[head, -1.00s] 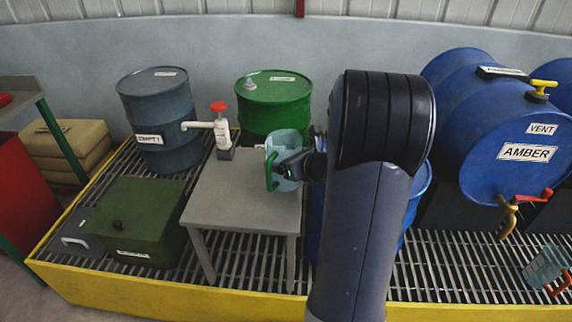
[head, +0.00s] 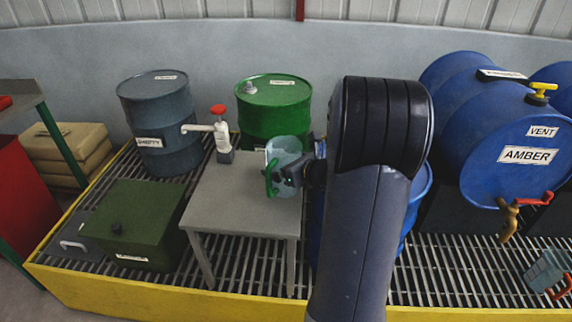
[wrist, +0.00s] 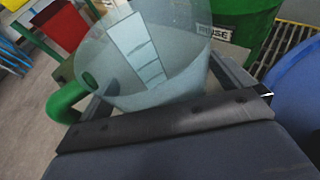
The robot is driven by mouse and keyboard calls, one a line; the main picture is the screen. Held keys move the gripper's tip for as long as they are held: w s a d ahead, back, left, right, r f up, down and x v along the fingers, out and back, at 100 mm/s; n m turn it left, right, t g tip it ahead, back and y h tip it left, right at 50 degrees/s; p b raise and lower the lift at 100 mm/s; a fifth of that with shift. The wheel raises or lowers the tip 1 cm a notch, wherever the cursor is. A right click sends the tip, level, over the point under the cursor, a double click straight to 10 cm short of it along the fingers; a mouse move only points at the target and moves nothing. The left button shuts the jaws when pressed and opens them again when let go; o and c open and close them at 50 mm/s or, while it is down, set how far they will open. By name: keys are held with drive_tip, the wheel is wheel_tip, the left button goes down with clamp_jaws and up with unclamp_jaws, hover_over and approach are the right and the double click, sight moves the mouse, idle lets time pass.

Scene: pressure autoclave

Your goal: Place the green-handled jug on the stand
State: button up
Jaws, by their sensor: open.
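The green-handled jug (head: 287,150) is pale, see-through blue and upright over the right part of the grey stand (head: 225,207). Its base appears to be on the stand top, but contact is hard to make out. Its green handle (head: 270,178) faces left and toward the front. My gripper (head: 292,175) is open, with its fingers still around the jug's body. In the wrist view, the jug (wrist: 160,55) sits between the two fingers (wrist: 170,85), with its green handle at the left. My arm hides the area right of the jug.
A white dispenser with a red top (head: 220,135) stands at the stand's back left. A green drum (head: 275,105) and a grey drum (head: 160,110) are behind. A green box (head: 130,225) is left. Another jug (head: 545,270) with a red handle is far right. The stand's front left is clear.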

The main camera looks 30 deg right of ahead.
drive_tip(key=p+v, duration=0.1)
drive_tip(key=v, duration=1.1)
drive_tip(key=shift+p, duration=0.4)
drive_tip(key=shift+s+r, duration=0.1)
idle(0.7)
